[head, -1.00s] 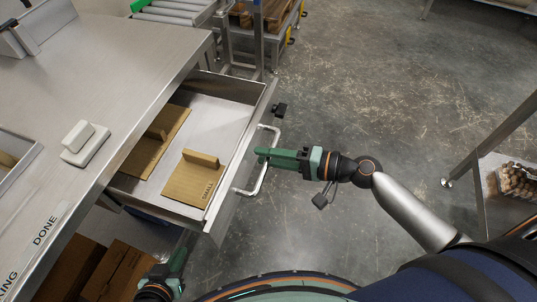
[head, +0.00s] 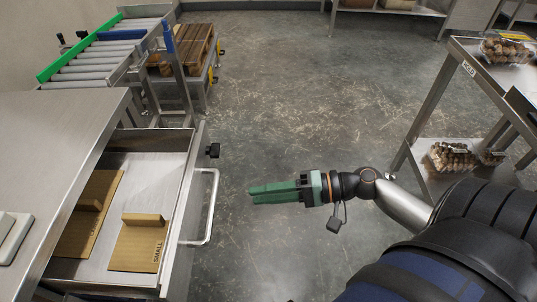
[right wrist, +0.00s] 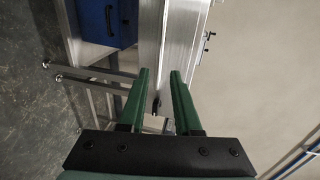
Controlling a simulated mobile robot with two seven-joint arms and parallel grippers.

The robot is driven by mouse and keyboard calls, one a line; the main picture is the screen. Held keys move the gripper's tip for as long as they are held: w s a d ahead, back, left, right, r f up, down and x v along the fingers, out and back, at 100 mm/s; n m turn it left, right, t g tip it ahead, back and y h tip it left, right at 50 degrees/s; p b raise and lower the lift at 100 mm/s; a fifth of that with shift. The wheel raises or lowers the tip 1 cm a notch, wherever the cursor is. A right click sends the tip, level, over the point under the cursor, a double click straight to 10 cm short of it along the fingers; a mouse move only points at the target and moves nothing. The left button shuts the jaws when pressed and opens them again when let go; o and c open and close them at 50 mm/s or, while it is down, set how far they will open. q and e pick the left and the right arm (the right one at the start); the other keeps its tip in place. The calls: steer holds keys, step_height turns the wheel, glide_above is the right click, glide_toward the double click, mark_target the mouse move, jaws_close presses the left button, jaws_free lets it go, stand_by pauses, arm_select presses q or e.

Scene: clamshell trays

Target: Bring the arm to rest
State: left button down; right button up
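My right gripper (head: 252,191) has green fingers and points left over open floor in the head view. It is to the right of the open drawer's handle (head: 212,210), with a gap between them. In the right wrist view its two fingers (right wrist: 158,72) stand apart with nothing held between them. My right arm is stretched out from the lower right. My left gripper is not in view.
The open steel drawer (head: 160,165) holds brown cardboard pieces, one marked SMALL (head: 140,245). A steel worktop (head: 60,115) is at left. A rack (head: 445,95) with clear clamshell trays (head: 450,157) stands at right. The floor between is clear.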

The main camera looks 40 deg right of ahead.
steer(key=shift+s+d+r, duration=0.1)
steer(key=shift+s+d, duration=0.2)
steer(key=shift+d, duration=0.05)
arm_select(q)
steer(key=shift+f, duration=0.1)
